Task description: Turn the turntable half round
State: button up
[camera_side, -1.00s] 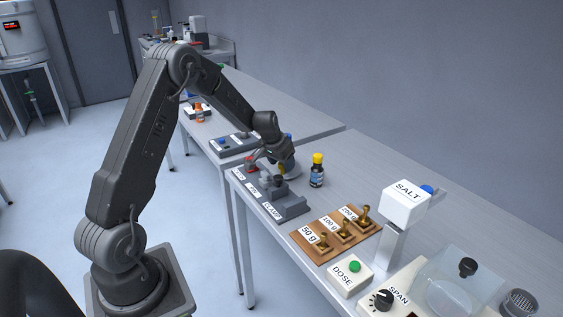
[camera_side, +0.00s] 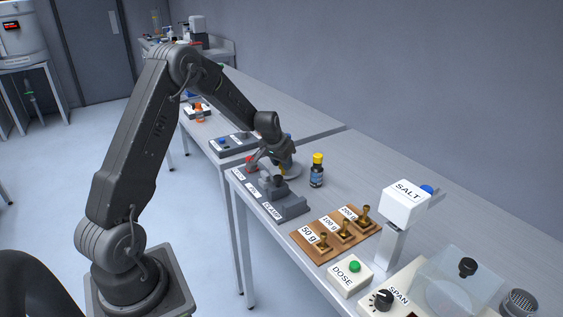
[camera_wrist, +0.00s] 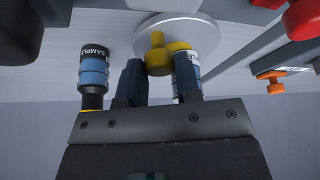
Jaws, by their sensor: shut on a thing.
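The turntable is a pale grey disc (camera_wrist: 200,30) in the wrist view, with a yellow peg (camera_wrist: 157,58) standing out near its edge. In the side view the disc (camera_side: 293,172) is partly hidden behind my gripper (camera_side: 281,165). My gripper (camera_wrist: 158,70) is shut on the yellow peg, its fingers on either side of it. A blue and white labelled thing (camera_wrist: 187,72) with some yellow shows at the right finger; part of it is hidden.
A sample bottle with yellow cap (camera_side: 317,170) stands right of the turntable. A grey clamp block (camera_side: 288,207) is in front. Brass weights on wooden boards (camera_side: 322,252), a DOSE button box (camera_side: 350,278) and the SALT hopper (camera_side: 405,203) stand nearer the camera.

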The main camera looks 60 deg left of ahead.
aim_at(291, 170)
jog(key=shift+d, duration=0.1)
jog(key=shift+w+d+n+g+y, duration=0.25)
jog(key=shift+w+n+y, duration=0.15)
jog(key=shift+n, duration=0.7)
jog(key=shift+w+d+n+g+y, duration=0.25)
jog(key=shift+w+n+y, duration=0.1)
jog(key=shift+n, duration=0.75)
jog(key=shift+w+d+n+g+y, duration=0.1)
jog(key=shift+w+n+g+y, duration=0.2)
jog(key=shift+n, duration=0.7)
jog(key=shift+w+d+n+g+y, duration=0.15)
jog(key=shift+w+n+g, duration=0.2)
jog(key=shift+n, duration=0.65)
jog(key=shift+w+a, duration=0.1)
jog(key=shift+w, duration=0.05)
jog(key=o, duration=0.9)
jog(key=shift+o, duration=0.2)
jog(key=v, duration=1.3)
jog(key=shift+r, duration=0.35)
jog(key=shift+d+r, duration=0.1)
jog(key=shift+d, duration=0.15)
